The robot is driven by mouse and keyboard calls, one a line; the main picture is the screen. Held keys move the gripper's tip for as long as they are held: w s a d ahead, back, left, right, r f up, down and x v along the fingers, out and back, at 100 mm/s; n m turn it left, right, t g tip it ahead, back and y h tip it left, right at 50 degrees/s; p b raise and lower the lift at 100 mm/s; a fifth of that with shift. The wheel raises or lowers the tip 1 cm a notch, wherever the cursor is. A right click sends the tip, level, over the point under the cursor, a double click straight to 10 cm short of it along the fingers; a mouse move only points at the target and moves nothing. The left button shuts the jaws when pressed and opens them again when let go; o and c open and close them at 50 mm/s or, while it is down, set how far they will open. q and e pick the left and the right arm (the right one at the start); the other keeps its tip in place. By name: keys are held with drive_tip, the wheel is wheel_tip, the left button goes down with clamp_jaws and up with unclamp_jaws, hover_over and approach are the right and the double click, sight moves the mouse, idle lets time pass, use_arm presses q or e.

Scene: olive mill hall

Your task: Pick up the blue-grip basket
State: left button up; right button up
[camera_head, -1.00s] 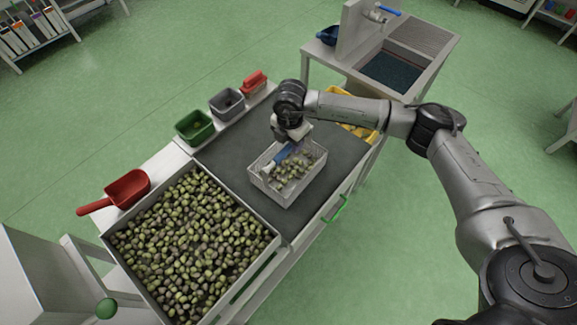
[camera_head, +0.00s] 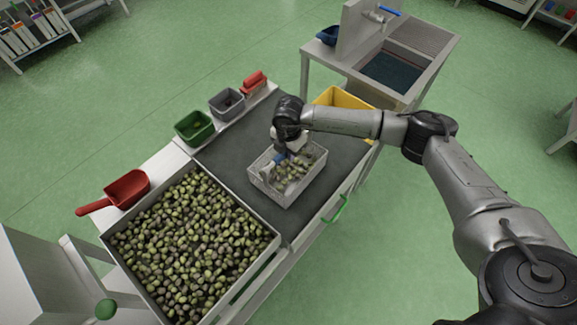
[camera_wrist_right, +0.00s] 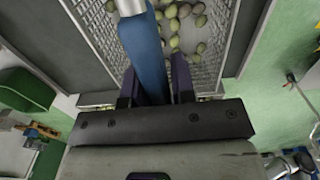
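The basket (camera_head: 287,195) is a light wire-mesh one holding some olives, and it stands on the dark work surface (camera_head: 236,149). Its blue grip (camera_head: 279,158) runs across the top and is partly hidden by my right gripper in the head view. In the right wrist view the blue grip (camera_wrist_right: 146,58) lies between the two fingers of my right gripper (camera_wrist_right: 155,80). The fingers are apart, with a small gap at the right finger, so the gripper looks open around the grip. My left gripper is not in view.
A large tray of olives (camera_head: 107,239) is left of the basket. A red scoop (camera_head: 127,188), green bin (camera_head: 194,128), grey bin (camera_head: 227,103) and red object (camera_head: 254,82) line the back edge. A yellow bin (camera_head: 342,97) and a sink (camera_head: 392,72) are beyond my right arm.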

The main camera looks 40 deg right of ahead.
clamp_jaws()
drive_tip(key=shift+r, duration=0.25)
